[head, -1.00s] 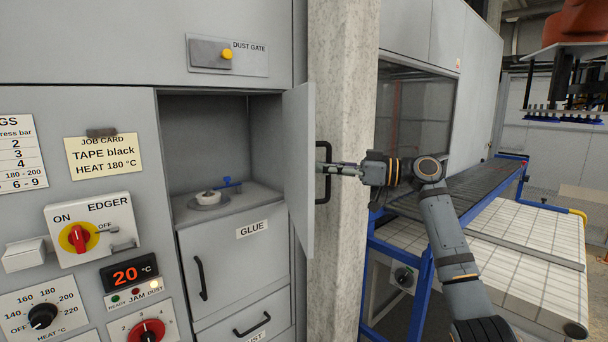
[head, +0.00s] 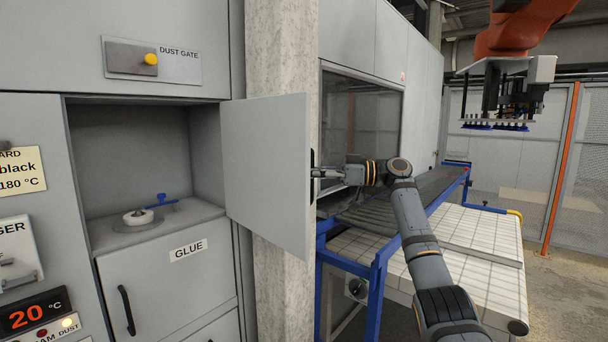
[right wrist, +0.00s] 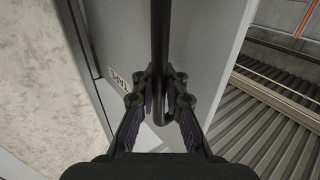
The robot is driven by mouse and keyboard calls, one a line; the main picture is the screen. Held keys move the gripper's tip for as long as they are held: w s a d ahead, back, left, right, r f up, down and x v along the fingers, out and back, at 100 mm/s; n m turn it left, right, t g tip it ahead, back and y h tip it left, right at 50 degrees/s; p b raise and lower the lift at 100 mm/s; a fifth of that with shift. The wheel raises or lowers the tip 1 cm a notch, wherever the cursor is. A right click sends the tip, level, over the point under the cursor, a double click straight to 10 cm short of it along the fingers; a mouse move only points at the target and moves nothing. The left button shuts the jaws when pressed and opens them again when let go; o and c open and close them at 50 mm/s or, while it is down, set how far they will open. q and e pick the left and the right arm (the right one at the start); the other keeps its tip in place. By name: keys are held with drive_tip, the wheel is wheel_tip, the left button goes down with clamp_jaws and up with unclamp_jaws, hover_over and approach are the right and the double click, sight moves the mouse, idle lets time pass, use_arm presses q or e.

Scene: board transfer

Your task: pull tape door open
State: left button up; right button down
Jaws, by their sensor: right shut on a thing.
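The tape door (head: 265,165) is a grey panel standing open, swung out to the right of its compartment, with its inner face toward the head camera. My right gripper (head: 316,173) is at the outer side of the door. In the right wrist view my right gripper (right wrist: 162,80) is shut on the door's black bar handle (right wrist: 160,38), with a finger on each side. The door's outer face (right wrist: 200,40) and part of a small label (right wrist: 120,80) show there too. In the head view the door's edge mostly hides the handle. My left gripper is not in view.
The open compartment holds a white tape roll (head: 138,217) and a blue lever (head: 161,200). The glue door (head: 165,285) below is shut. A concrete pillar (head: 282,60) stands behind the tape door. A roller conveyor (head: 400,205) lies to the right.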

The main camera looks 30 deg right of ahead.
drive_tip(key=shift+f, duration=0.2)
drive_tip(key=c, duration=1.8)
unclamp_jaws()
drive_tip(key=shift+c, duration=0.2)
drive_tip(key=o, duration=0.4)
drive_tip(key=shift+s+d+r, duration=0.15)
drive_tip(key=shift+s+d, duration=0.15)
drive_tip(key=shift+d, duration=0.05)
drive_tip(key=shift+o, duration=0.2)
drive_tip(key=shift+w+a, duration=0.1)
drive_tip(key=shift+a, duration=0.05)
drive_tip(key=v, duration=1.2)
